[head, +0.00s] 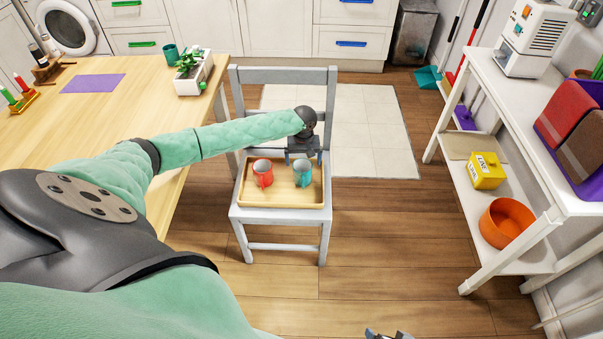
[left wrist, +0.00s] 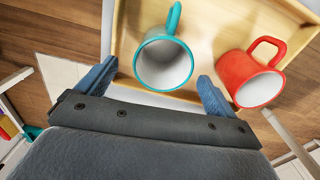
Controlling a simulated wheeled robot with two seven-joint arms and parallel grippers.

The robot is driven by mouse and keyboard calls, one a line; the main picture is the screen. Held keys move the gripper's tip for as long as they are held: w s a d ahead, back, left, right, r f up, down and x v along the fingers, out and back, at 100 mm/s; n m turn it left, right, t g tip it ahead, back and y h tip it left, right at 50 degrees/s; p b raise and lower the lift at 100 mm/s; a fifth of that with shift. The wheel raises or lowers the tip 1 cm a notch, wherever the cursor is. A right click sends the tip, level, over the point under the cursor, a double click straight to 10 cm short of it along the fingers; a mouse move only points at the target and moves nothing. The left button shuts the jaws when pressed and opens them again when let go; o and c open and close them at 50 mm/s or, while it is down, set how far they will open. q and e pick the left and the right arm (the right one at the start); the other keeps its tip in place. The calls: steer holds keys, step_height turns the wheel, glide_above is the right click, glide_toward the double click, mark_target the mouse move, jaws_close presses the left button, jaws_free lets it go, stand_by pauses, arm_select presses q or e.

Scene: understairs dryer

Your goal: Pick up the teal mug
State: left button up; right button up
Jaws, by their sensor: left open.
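The teal mug (head: 302,173) stands upright on a wooden tray (head: 285,203) on a grey chair. My left gripper (head: 303,153) is above and just behind it in the head view. In the left wrist view the open fingers (left wrist: 157,72) are spread to either side of the teal mug (left wrist: 165,62), with nothing held. Its handle points away from the gripper, and its inside is empty. A red mug (head: 263,173) stands beside it on the tray and shows right of the right finger in the wrist view (left wrist: 251,78). Only a tip of my right gripper (head: 388,335) shows.
The chair back (head: 283,76) rises behind the tray. A wooden table (head: 130,100) stands left, with a planter (head: 194,76) and a darker teal cup (head: 171,53). A white shelf unit (head: 510,130) stands right. The floor between chair and shelf is clear.

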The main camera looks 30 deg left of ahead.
mark_target(302, 169)
arm_select(q)
steer(key=shift+s+f, duration=0.15)
steer(key=shift+f, duration=0.3)
steer(key=f, duration=0.3)
steer(key=shift+s+d+f, duration=0.1)
steer(key=shift+s, duration=0.15)
steer(key=shift+f, duration=0.45)
steer(key=shift+r, duration=0.1)
steer(key=c, duration=1.2)
arm_select(e)
steer(key=shift+s+d+r, duration=0.1)
steer(key=shift+s+r, duration=0.05)
steer(key=shift+r, duration=0.45)
steer(key=shift+s+r, duration=0.1)
steer(key=shift+r, duration=0.5)
